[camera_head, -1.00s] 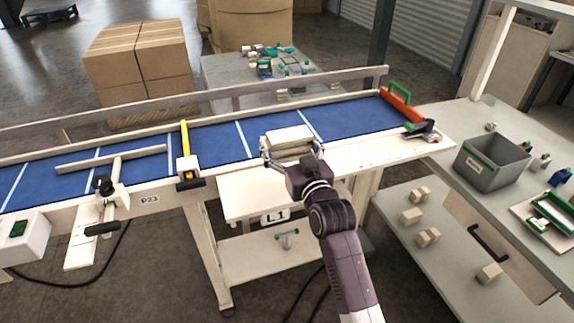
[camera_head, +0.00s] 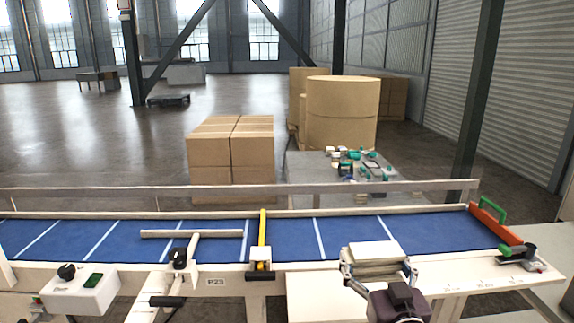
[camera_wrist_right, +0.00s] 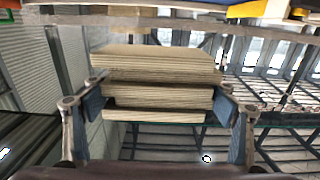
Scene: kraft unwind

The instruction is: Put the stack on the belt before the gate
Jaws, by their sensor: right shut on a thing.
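The stack (camera_head: 374,252) is several pale, flat layers, held at the front edge of the blue belt (camera_head: 345,229), right of the yellow gate (camera_head: 262,232). My right gripper (camera_head: 378,272) is shut on it from the near side, with a finger at each end. In the right wrist view the layered stack (camera_wrist_right: 158,68) sits between the two fingers (camera_wrist_right: 158,108), its layers slightly uneven. I cannot tell whether its underside touches anything. The gate stands across the belt. My left gripper is not in view.
A pale T-shaped bar (camera_head: 192,240) lies over the belt left of the gate. An orange stop (camera_head: 492,222) with a green handle closes the belt's right end. A control box (camera_head: 85,290) is at front left. A rail (camera_head: 130,198) runs behind. The belt right of the gate is clear.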

